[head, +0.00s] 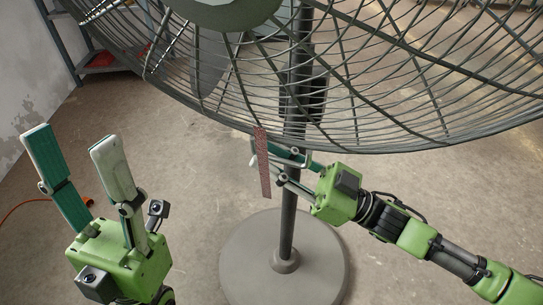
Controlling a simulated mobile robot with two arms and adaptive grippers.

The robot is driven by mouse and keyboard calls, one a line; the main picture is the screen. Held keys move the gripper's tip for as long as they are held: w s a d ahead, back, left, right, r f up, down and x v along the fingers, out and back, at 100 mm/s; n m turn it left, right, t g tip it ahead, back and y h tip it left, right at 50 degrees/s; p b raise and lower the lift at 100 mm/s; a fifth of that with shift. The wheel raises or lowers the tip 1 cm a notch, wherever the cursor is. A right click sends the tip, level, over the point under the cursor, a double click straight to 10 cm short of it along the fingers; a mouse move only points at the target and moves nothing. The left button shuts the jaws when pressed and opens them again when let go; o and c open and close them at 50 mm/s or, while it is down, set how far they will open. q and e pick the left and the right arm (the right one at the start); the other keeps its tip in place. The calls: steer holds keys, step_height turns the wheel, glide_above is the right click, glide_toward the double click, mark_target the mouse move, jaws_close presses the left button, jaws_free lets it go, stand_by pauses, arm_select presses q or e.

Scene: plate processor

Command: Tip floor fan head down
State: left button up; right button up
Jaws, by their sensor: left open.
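The floor fan's large wire-cage head (425,95) fills the top of the head view, tilted, with its grey hub (225,12) at the upper edge. Its dark pole (289,215) runs down to a round grey base (245,265) on the floor. My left gripper (72,145) is open and empty at the left, below the cage and apart from it. My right gripper (272,165) reaches in from the right just under the cage's lower rim, at the pole. A reddish strip (263,165) hangs from the rim and hides part of its fingers, so its grip is unclear.
A shelf rack (68,45) with a red item stands at the upper left by a pale wall (28,75). An orange cable (18,206) lies on the floor at the left. The concrete floor around the base is clear.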

jaws_close()
steer(key=shift+w+d+f+n+g+b, duration=0.15)
steer(key=shift+w+d+n+b, duration=0.15)
steer(key=shift+w, duration=0.25)
steer(key=shift+w+d+f+n+g+b, duration=0.15)
steer(key=shift+w+d+f+n, duration=0.15)
steer(key=shift+w, duration=0.2)
steer(key=shift+w+d+f+n+g+b, duration=0.1)
steer(key=shift+w+d+n+b, duration=0.1)
steer(key=shift+w+n, duration=0.3)
steer(key=shift+o, duration=0.3)
jaws_free()
steer(key=v, duration=1.2)
steer(key=shift+w+f, duration=0.1)
jaws_close()
